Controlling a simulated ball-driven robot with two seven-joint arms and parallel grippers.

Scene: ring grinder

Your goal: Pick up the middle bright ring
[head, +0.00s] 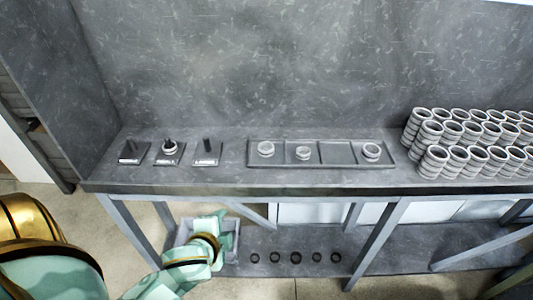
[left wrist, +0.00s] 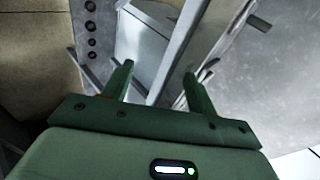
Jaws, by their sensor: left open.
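Three bright rings lie in a shallow divided tray (head: 337,154) on the grey bench. The left ring (head: 266,149) is in its first compartment, the middle ring (head: 304,153) in its second, and the right ring (head: 371,151) in its far right one. My left gripper (head: 222,216) is low in front of the bench, below the worktop edge and left of the middle ring. In the left wrist view its fingers (left wrist: 158,75) are apart with nothing between them. My right gripper is not in view.
Stacked rings (head: 465,145) fill the bench's right end. Peg plates (head: 207,155) stand at the left. The bench front edge (head: 290,189) lies between my left gripper and the tray. A lower shelf (head: 410,240) holds several dark rings (head: 296,257).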

